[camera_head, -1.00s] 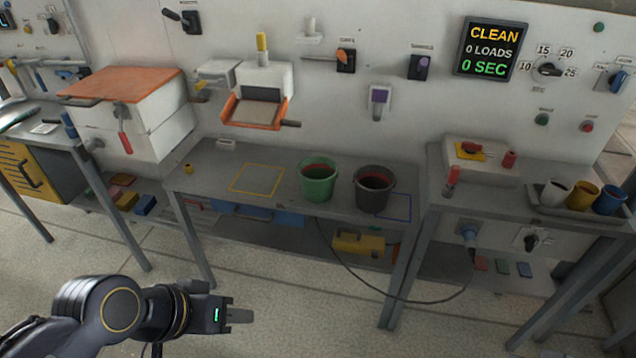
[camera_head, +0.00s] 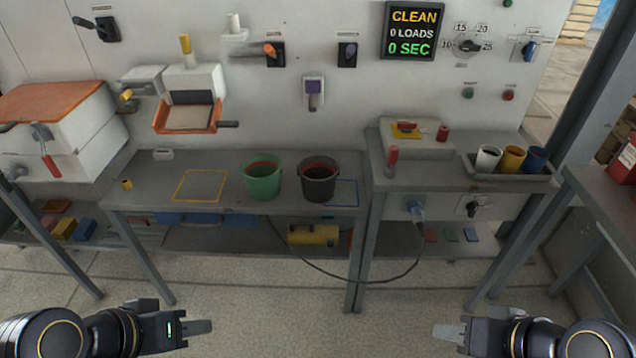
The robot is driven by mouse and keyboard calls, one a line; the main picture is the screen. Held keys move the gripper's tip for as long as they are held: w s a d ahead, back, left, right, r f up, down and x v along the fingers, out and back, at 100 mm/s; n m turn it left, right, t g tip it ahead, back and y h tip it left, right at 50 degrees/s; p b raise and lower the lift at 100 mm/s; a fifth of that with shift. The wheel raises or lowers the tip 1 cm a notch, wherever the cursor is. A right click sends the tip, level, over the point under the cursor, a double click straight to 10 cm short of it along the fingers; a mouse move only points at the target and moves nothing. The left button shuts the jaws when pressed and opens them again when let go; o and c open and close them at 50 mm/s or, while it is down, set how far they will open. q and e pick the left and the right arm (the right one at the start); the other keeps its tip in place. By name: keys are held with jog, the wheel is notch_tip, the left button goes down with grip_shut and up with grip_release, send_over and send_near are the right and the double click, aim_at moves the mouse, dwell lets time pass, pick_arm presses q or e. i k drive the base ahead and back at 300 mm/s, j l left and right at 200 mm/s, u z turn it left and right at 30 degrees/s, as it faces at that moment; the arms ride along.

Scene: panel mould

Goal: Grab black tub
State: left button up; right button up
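The black tub (camera_head: 318,184) stands upright on the grey bench, with something reddish inside near its rim. It is just right of a green tub (camera_head: 262,181) and overlaps the left part of a blue outlined square (camera_head: 346,196). My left gripper (camera_head: 206,327) is low at the left, in front of the bench and well apart from the tub. My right gripper (camera_head: 438,331) is low at the right, also apart from the tub. Neither shows anything held. The finger gap of each cannot be made out from this angle.
The grey bench (camera_head: 225,207) has an empty yellow outlined square (camera_head: 201,186) left of the tubs. A higher bench at the right holds a tray (camera_head: 510,178) with several cups. A black cable (camera_head: 300,270) hangs below the bench. The floor in front is clear.

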aim_at(318, 173)
jog(key=i+j, duration=0.25)
jog(key=i, duration=0.2)
jog(key=i+j, duration=0.25)
jog(key=i, duration=0.15)
jog(key=i+j, duration=0.2)
jog(key=i, duration=0.25)
jog(key=z, duration=0.05)
